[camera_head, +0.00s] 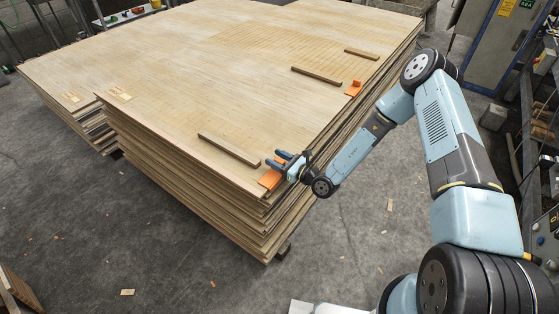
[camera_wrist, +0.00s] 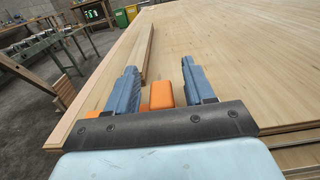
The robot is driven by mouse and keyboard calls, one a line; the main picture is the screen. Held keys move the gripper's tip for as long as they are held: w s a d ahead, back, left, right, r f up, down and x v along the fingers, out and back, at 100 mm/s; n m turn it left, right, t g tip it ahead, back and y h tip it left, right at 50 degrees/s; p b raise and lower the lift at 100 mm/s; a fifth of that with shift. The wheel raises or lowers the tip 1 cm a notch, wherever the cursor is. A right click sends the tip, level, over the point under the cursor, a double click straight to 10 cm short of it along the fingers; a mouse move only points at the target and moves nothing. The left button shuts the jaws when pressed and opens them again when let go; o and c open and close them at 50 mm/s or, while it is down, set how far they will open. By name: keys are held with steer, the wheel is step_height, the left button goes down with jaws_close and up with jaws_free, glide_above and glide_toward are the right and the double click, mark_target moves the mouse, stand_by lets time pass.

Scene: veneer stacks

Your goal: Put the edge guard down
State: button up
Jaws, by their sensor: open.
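An orange edge guard (camera_head: 269,180) rests at the near right edge of the large veneer stack (camera_head: 215,75). My gripper (camera_head: 277,158) is just above and beside it, with both blue fingers apart. In the wrist view an orange block (camera_wrist: 161,95) shows between the fingers of my gripper (camera_wrist: 160,68), with a gap to each finger. A smaller orange patch shows left of the left finger, partly hidden by the gripper body. A second orange guard (camera_head: 353,88) sits farther along the stack's right edge.
A wooden batten (camera_head: 229,149) lies on the stack left of my gripper. Two more battens (camera_head: 316,76) (camera_head: 361,54) lie farther back. A lower stack (camera_head: 65,85) adjoins on the left. A cabinet (camera_head: 492,40) stands at the back right. The stack's middle is clear.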

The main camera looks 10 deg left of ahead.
steer(key=shift+r, duration=0.15)
steer(key=v, duration=1.2)
steer(key=s+d+r+n+g+h, duration=0.25)
steer(key=r+n+g, duration=0.45)
steer(key=r, duration=0.6)
steer(key=s+d+r+n+g+h, duration=0.1)
steer(key=s+d+r+n+g, duration=0.25)
steer(key=r+n, duration=0.7)
steer(key=s+d+r+n+t+h, duration=0.2)
steer(key=s+d+r+t+h, duration=0.2)
steer(key=d+r, duration=0.8)
steer(key=s+d+r+n+t+h, duration=0.3)
steer(key=s+d+r+t+h, duration=0.2)
steer(key=s+d+r+h, duration=0.4)
step_height(320, 180, up, 5)
steer(key=s+d, duration=0.2)
steer(key=shift+d+f, duration=0.2)
steer(key=shift+d, duration=0.2)
